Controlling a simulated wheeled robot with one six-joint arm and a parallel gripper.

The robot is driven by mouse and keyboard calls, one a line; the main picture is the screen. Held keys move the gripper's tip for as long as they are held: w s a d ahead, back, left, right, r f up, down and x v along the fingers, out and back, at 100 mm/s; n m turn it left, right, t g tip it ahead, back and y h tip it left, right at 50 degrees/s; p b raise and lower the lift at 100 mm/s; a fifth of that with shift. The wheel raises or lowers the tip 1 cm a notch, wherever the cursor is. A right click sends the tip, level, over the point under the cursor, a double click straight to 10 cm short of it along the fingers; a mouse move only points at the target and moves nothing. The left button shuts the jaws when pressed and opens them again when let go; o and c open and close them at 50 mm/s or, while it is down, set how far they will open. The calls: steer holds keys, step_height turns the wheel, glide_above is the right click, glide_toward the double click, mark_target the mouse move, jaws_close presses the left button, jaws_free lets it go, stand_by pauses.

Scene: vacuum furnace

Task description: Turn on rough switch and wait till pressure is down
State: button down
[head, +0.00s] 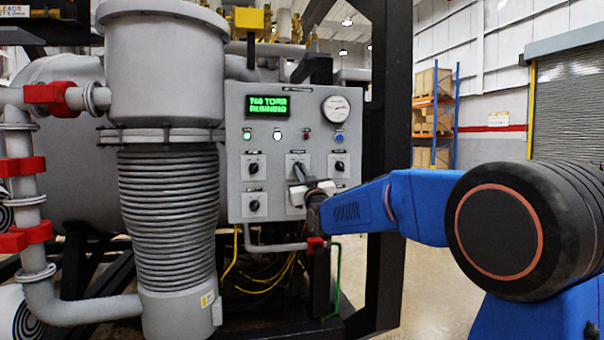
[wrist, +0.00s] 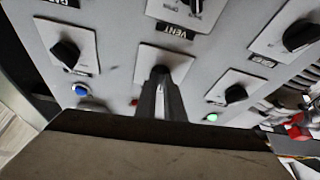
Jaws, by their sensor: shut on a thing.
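The grey control panel (head: 238,190) fills the middle of the head view. My gripper (head: 299,171) reaches it from the right and is shut on the black knob of the upper middle switch (head: 290,157). In the wrist view my gripper (wrist: 160,82) points straight at that knob, and its fingers hide most of it. The label of this switch is too small to read, so I cannot tell if it is the rough switch. The green display (head: 268,105) seems to read 760 TORR and RUNNING. A round dial gauge (head: 336,109) sits at its right.
Other switches are close by: upper left (head: 253,167), upper right (head: 339,165) and lower left (head: 253,204). A VENT label (wrist: 171,30) shows in the wrist view. Green (head: 247,134), white, red and blue lamps line the panel. A black frame post (head: 388,130) stands at its right.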

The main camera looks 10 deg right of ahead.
steer(key=shift+a+r+m+g+h, duration=0.15)
steer(key=shift+m+h, duration=0.75)
steer(key=shift+m, duration=0.95)
steer(key=shift+a+f+m+g+h, duration=0.1)
steer(key=shift+m+h, duration=0.8)
steer(key=shift+m, duration=0.9)
steer(key=shift+a+r+m+g+h, duration=0.15)
steer(key=shift+m+h, duration=0.75)
steer(key=shift+m, duration=0.95)
steer(key=shift+f, duration=0.1)
steer(key=c, duration=1.9)
jaws_free()
steer(key=shift+o, duration=0.2)
steer(key=shift+s, duration=0.1)
steer(key=v, duration=1.7)
steer(key=shift+a, duration=0.2)
steer(key=shift+s, duration=0.1)
